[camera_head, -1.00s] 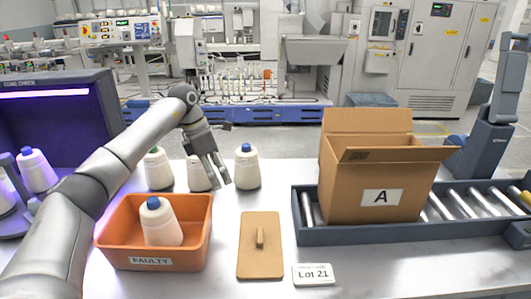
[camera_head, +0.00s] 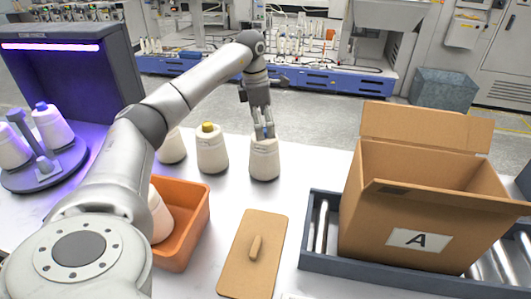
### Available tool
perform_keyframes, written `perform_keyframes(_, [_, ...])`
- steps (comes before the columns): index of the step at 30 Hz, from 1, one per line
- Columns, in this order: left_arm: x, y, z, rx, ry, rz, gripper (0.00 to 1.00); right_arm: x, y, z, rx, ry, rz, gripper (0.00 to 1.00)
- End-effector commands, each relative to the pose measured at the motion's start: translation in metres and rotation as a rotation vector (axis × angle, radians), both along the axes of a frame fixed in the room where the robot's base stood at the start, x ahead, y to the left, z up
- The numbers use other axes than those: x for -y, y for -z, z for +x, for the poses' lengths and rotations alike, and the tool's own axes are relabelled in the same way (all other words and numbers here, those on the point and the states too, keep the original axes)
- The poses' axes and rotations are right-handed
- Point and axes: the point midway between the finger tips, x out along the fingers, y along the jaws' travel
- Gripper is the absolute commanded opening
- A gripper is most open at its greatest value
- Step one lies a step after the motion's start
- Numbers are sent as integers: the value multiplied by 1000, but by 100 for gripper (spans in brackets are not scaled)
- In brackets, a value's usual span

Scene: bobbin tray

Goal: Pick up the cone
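Three white cones stand in a row at the back of the table. The right one (camera_head: 264,162) has a blue tip, the middle one (camera_head: 212,152) a yellow tip, and the left one (camera_head: 173,150) is partly hidden by my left arm. My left gripper (camera_head: 264,133) points down over the right cone, its fingers at either side of the blue tip. I cannot tell if they press on it. The cone is upright on the table. Another cone (camera_head: 160,217) is in the orange bin (camera_head: 190,232), partly behind my arm. My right gripper is not in view.
An open cardboard box (camera_head: 375,225) marked A stands on a roller conveyor (camera_head: 325,272) at right. A tan board with a handle (camera_head: 236,265) lies in front. A violet-lit cabinet (camera_head: 95,85) and more cones (camera_head: 52,128) are at left.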

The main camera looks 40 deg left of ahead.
Motion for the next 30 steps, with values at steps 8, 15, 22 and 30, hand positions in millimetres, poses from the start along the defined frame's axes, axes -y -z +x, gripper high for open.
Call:
perform_keyframes(8, [4, 22, -1, -3, 2, 0, 100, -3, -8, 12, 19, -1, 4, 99])
perform_keyframes(15, [9, 52, 1, 0, 2, -1, 100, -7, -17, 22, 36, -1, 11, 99])
perform_keyframes(22, [9, 58, 2, 2, 2, 0, 100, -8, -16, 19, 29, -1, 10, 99])
perform_keyframes(30, [9, 58, 2, 2, 2, 0, 74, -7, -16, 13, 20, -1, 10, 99])
